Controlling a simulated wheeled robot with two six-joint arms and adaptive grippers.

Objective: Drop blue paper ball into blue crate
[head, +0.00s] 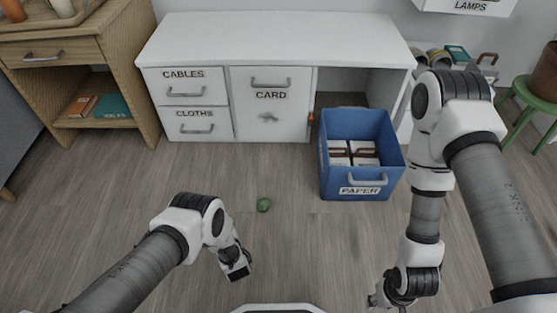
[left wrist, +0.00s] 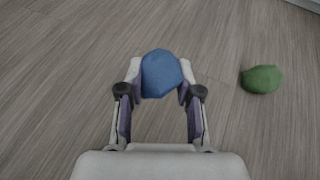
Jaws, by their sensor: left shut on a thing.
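The blue paper ball (left wrist: 161,74) is between the fingers of my left gripper (left wrist: 160,82) in the left wrist view, and the gripper is shut on it. In the head view my left gripper (head: 237,270) is low over the floor at the lower middle, and the ball is hidden there. The blue crate (head: 362,124) stands on the floor at the right, in front of the desk. It is labelled PAPER and holds several white and brown items. My right gripper (head: 385,301) is at the lower right edge, too small to tell if open or shut.
A green ball (head: 264,205) lies on the floor between my left gripper and the crate; it also shows in the left wrist view (left wrist: 261,79). The white desk (head: 275,36) with drawers stands behind. The floor in front of the crate is clear.

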